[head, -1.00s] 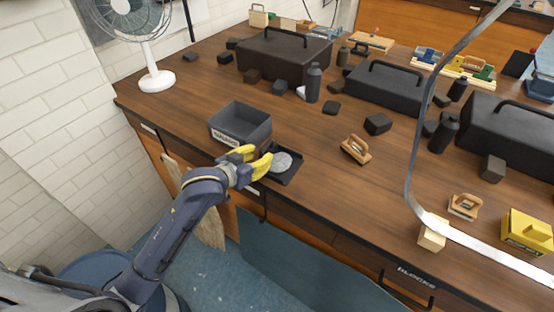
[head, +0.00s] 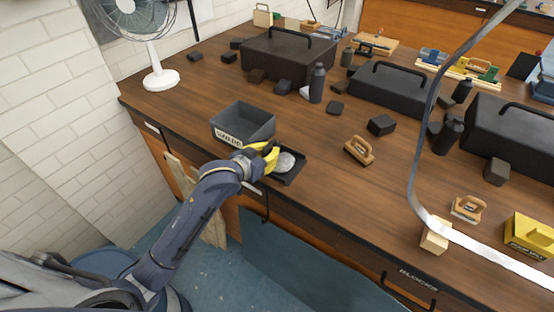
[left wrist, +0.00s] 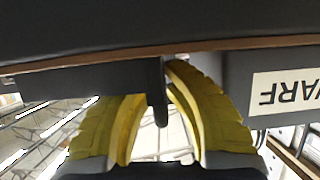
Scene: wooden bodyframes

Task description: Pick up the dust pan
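The dust pan (head: 289,178) is a black, shallow, square pan at the front edge of the wooden bench, with a grey round thing (head: 286,161) on it. In the left wrist view a dark upright bar, apparently its handle (left wrist: 158,95), stands between my yellow fingers. My left gripper (head: 268,154) is at the pan's left side. In the wrist view the gripper (left wrist: 157,85) has its fingertips drawn in against both sides of the bar. The exact contact is partly hidden. The pan still appears to rest on the bench. My right gripper is not in view.
A grey labelled bin (head: 243,122) stands just behind my left gripper. A wooden-handled tool (head: 359,151) lies to the right, with clear bench between. Black cases (head: 288,52), a bottle (head: 317,82) and a white fan (head: 160,80) stand farther back. A pale curved strip (head: 412,150) crosses the right side.

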